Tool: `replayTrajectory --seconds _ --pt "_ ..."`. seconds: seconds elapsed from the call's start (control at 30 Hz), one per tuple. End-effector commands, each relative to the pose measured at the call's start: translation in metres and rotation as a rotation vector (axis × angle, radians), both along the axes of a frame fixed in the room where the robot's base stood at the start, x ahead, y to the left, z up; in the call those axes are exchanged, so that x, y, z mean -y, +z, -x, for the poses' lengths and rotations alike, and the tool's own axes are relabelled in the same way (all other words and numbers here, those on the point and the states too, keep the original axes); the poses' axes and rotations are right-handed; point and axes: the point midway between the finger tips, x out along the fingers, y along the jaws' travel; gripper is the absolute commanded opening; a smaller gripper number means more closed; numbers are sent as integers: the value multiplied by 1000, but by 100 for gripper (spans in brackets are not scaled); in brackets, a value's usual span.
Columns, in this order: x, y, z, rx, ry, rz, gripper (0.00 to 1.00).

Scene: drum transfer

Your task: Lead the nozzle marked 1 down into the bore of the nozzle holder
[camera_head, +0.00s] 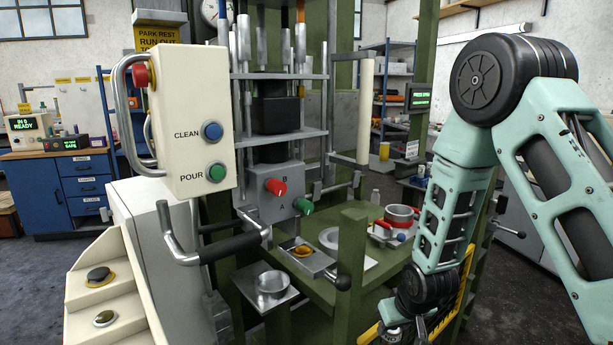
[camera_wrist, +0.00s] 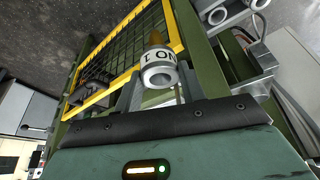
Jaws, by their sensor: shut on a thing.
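The nozzle (camera_wrist: 160,77) is a pale metal cylinder with a hollow end and a brass-coloured tip. Its dark lettering reads as "NO 1" upside down in the wrist view. My gripper (camera_wrist: 160,88) is shut on it, one grey finger on each side. The nozzle appears tilted and is over the yellow-framed mesh in that view, with no visible contact with a holder. Grey ring-like metal parts (camera_wrist: 217,16) show at the top right of the wrist view; I cannot tell whether one is the nozzle holder. In the head view my gripper is mostly cut off at the bottom edge.
A yellow-edged mesh guard (camera_wrist: 120,58) and green frame posts (camera_wrist: 203,55) lie close around my gripper. A cream control box (camera_head: 190,120) stands at left. Floor shows at the right.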

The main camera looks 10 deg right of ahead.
Motion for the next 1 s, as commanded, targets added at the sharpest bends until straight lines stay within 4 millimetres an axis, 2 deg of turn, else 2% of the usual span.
replayTrajectory --seconds 0.03,0.3,0.4,0.8,0.87,1.0 --pt "0 31 0 0 0 0 15" --pt "0 108 0 0 0 0 15" --pt "0 129 0 0 0 0 15" --pt "0 182 0 0 0 0 15" --pt "1 173 0 1 -6 -2 15" --pt "1 173 0 2 -5 -2 15"
